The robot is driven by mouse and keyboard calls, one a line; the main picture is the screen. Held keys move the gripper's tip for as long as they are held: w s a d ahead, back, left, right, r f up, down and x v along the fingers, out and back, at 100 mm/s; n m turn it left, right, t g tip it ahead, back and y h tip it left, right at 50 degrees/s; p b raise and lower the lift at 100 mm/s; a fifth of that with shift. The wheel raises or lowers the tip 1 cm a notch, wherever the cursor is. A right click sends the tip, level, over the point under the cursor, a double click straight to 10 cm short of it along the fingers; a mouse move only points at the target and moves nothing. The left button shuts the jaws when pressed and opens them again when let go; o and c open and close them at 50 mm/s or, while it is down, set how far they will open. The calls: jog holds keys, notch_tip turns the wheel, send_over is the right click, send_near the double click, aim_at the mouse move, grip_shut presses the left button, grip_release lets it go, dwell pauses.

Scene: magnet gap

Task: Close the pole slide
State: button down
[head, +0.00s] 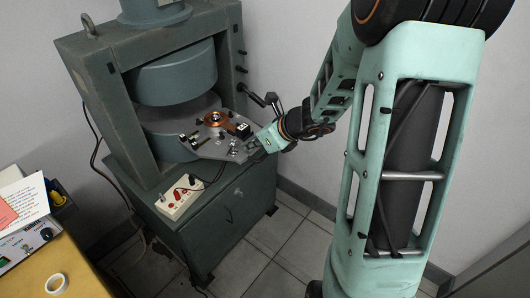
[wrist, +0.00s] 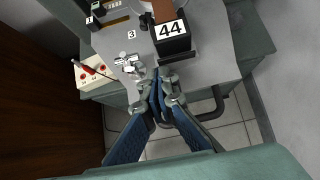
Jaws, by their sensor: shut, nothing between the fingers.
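The pole slide is a grey plate (head: 208,148) sticking out of the gap of a large grey-green magnet (head: 95,70). It carries a copper ring (head: 215,118) and a dark block (head: 242,130). My gripper (head: 257,148) is shut and empty at the plate's outer end. In the wrist view its fingertips (wrist: 160,82) are together close to small metal fittings (wrist: 130,63) at the plate edge. I cannot tell whether they touch.
A white box with red sockets (head: 180,197) sits on the cabinet (head: 235,200) below the plate. Black knobbed levers (head: 272,100) stick out behind my gripper. A wooden bench (head: 75,275) is at the lower left. Tiled floor (head: 285,250) is clear right of the cabinet.

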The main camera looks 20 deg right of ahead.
aim_at(201, 122)
jog(key=w+a+p, duration=0.2)
jog(key=w+a, duration=0.2)
jog(key=w, duration=0.1)
jog(key=w+a+p, duration=0.2)
jog(key=w+a, duration=0.2)
jog(key=w, duration=0.2)
jog(key=w+a+p, duration=0.2)
jog(key=w+a, duration=0.2)
jog(key=w, duration=0.2)
jog(key=shift+a+r, duration=0.1)
jog(key=shift+a, duration=0.2)
jog(key=shift+w+r, duration=0.1)
jog(key=shift+w, duration=0.05)
jog(key=shift+a+r, duration=0.1)
